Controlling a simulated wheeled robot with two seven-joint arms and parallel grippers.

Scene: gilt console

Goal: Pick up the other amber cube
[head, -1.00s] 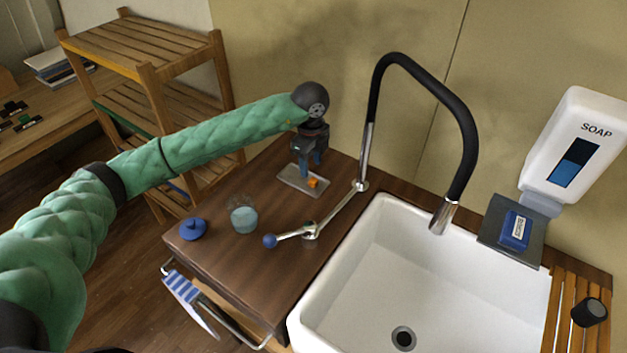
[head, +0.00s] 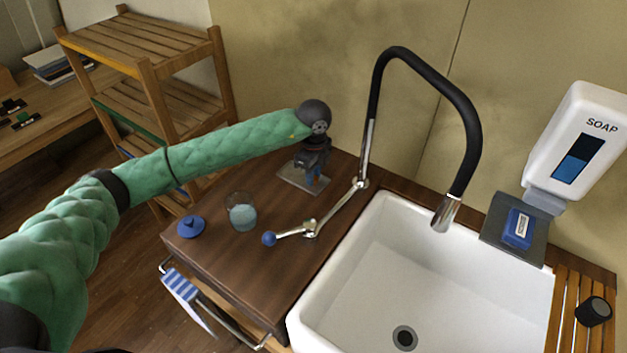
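My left gripper (head: 313,180) points down at a small grey tray (head: 288,175) on the dark wooden counter, left of the tap's base. No amber cube shows now; the spot where an orange-amber one showed before is covered by the gripper. My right gripper is out of view.
On the counter (head: 230,270) stand a glass with pale blue contents (head: 242,216) and a blue lid-like piece (head: 191,227). The tap lever (head: 296,232) and tall black tap (head: 468,130) rise beside the white sink (head: 365,285). A wooden shelf (head: 140,50) stands behind my arm.

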